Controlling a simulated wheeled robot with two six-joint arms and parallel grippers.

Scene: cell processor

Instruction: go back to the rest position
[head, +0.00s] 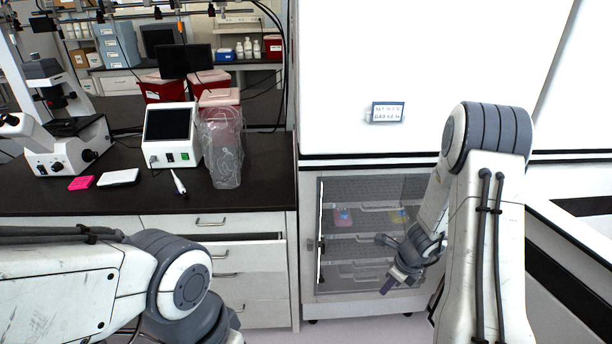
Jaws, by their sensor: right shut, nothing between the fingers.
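My right gripper (387,287) hangs in front of the glass door of a low cabinet, fingers pointing down and left. It is shut and empty. My right arm comes up from the lower right and bends down to it. My left arm lies across the lower left of the head view, and its gripper is out of sight.
At left, a dark bench (262,190) bears a microscope (52,150), a boxed instrument (171,135) and a bagged container (222,150). A drawer (233,254) sits under the bench.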

